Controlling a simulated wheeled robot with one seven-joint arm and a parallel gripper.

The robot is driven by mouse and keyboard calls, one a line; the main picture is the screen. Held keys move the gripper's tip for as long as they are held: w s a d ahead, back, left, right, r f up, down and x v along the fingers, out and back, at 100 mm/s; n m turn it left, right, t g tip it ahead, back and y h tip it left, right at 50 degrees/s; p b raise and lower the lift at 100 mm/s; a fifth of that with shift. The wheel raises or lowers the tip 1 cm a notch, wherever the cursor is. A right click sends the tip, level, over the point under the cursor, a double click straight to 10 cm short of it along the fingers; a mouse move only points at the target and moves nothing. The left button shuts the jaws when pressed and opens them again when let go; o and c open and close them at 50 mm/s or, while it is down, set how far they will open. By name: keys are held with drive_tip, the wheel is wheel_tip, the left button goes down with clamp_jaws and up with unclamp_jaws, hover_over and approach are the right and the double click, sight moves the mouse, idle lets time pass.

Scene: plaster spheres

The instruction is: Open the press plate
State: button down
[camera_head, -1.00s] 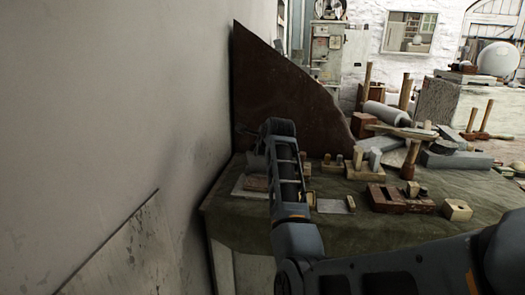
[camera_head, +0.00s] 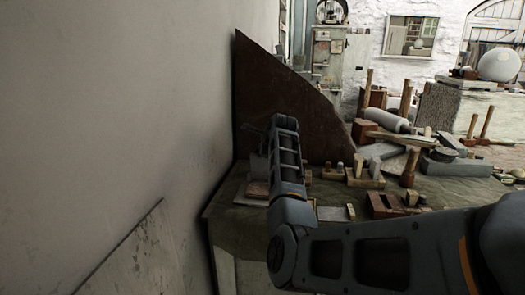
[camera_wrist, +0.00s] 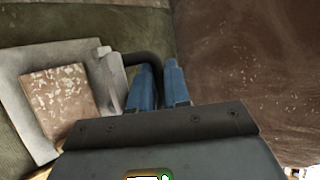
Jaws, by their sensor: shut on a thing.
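The press shows in the wrist view as a flat grey base plate (camera_wrist: 22,80) with a brown, worn block (camera_wrist: 58,100) lying on it. A narrow grey press plate (camera_wrist: 108,80) stands raised, nearly edge-on, beside the block. It also shows in the head view (camera_head: 259,167), steeply tilted above the base. In the head view my arm hides most of the gripper.
A large dark brown sheet (camera_head: 285,110) stands upright behind the press. A bare wall (camera_head: 130,110) is close on the left. The cloth-covered bench (camera_head: 225,225) carries wooden blocks (camera_head: 385,205), mallets and stone pieces to the right.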

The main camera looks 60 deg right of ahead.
drive_tip(key=shift+s+d, duration=0.2)
drive_tip(key=shift+d, duration=0.25)
drive_tip(key=c, duration=1.5)
unclamp_jaws()
drive_tip(key=shift+f, duration=0.1)
drive_tip(key=shift+o, duration=0.3)
drive_tip(key=shift+f, duration=0.1)
drive_tip(key=shift+s+f, duration=0.15)
drive_tip(key=v, duration=0.8)
drive_tip(key=shift+w+a+r, duration=0.2)
drive_tip(key=shift+w+r, duration=0.05)
drive_tip(key=shift+r, duration=0.25)
drive_tip(key=shift+w+a, duration=0.15)
